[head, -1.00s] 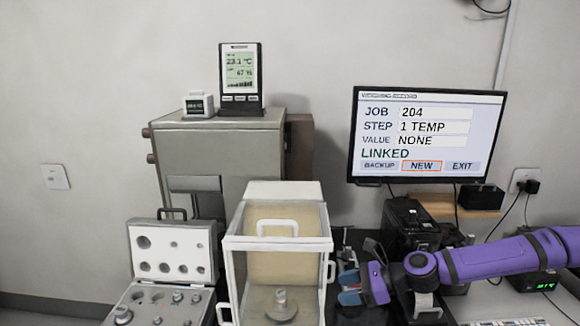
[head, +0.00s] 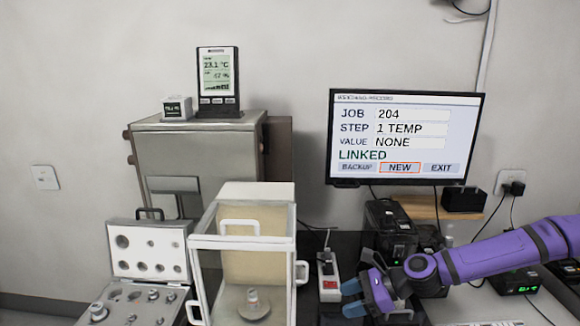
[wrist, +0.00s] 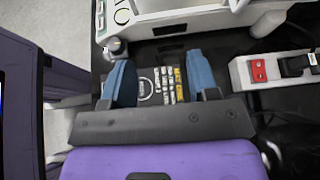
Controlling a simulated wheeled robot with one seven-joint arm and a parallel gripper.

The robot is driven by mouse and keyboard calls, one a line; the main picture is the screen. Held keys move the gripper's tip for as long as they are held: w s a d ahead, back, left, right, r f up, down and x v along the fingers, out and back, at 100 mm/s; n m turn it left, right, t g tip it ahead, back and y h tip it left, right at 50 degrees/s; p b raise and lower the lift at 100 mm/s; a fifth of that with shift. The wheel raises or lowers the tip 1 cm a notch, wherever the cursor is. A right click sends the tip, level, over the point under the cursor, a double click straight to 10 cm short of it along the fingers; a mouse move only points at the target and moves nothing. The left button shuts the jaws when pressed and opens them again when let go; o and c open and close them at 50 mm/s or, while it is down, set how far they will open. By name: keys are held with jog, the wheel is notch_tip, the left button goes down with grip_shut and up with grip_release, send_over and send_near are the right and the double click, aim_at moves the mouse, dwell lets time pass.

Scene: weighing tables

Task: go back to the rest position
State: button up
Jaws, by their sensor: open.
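My gripper (head: 361,296) is at the end of my purple arm, at the lower right in the head view, to the right of the glass weighing cabinet (head: 245,243). In the wrist view my gripper (wrist: 162,82) shows two blue fingers spread apart with nothing between them. Below and beyond the fingers lies a dark keypad (wrist: 170,86) with white and yellow keys. I cannot tell how far above it the fingers are.
A power strip (head: 328,272) with a red switch lies between cabinet and gripper. A weight case (head: 150,238) stands open at left. A monitor (head: 405,138) reads JOB 204, STEP 1 TEMP, VALUE NONE, LINKED. Black boxes (head: 392,228) stand behind my arm.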

jog(key=s+d+n+g+h, duration=0.2)
jog(key=s+d+n+h, duration=0.3)
jog(key=d+n+h, duration=0.2)
jog(key=s+d+r+n+h, duration=0.2)
jog(key=d+r+n+h, duration=0.35)
jog(key=r, duration=0.55)
jog(key=s+d+r+n+t, duration=0.1)
jog(key=s+r+n+t, duration=0.1)
jog(key=s+r, duration=0.6)
jog(key=s+d+r+n+t, duration=0.2)
jog(key=s+r, duration=0.6)
jog(key=r, duration=0.7)
jog(key=shift+s+r+n+t, duration=0.3)
jog(key=shift+n+t, duration=0.55)
jog(key=shift+t, duration=0.35)
jog(key=shift+w, duration=0.1)
